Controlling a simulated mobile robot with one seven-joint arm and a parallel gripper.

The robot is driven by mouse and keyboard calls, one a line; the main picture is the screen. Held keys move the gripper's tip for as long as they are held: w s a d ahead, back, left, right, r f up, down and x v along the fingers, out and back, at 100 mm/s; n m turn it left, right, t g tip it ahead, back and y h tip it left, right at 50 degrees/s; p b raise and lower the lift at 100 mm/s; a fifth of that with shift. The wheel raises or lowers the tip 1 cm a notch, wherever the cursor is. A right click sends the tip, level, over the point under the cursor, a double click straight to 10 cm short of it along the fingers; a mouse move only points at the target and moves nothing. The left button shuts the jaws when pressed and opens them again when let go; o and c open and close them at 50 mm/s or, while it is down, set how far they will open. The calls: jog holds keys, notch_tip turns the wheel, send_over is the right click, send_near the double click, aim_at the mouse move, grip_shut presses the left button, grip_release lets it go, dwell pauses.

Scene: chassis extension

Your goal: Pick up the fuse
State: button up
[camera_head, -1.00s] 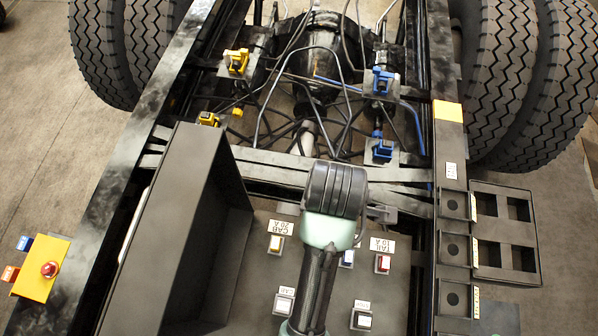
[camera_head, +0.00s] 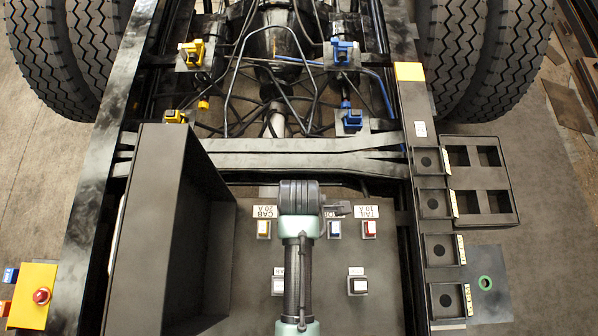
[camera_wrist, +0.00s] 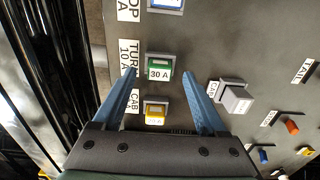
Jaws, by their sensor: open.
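Several fuses sit in sockets on the dark panel. In the wrist view, a green fuse marked 30 A (camera_wrist: 159,72) lies between the tips of my gripper (camera_wrist: 158,76). My gripper's blue fingers are open and hold nothing. A yellow fuse (camera_wrist: 155,111) is nearer the palm, also between the fingers. A grey-white fuse (camera_wrist: 236,100) stands to the right of the fingers. A blue fuse (camera_wrist: 167,4) is cut by the top edge.
A tall black box (camera_head: 152,240) stands left of the panel. A frame rail with square black sockets (camera_head: 434,203) runs along the right. Yellow (camera_head: 192,52) and blue (camera_head: 342,52) connectors sit farther back. A yellow block with a red button (camera_head: 40,294) is at the left.

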jog(key=shift+f, duration=1)
grip_shut()
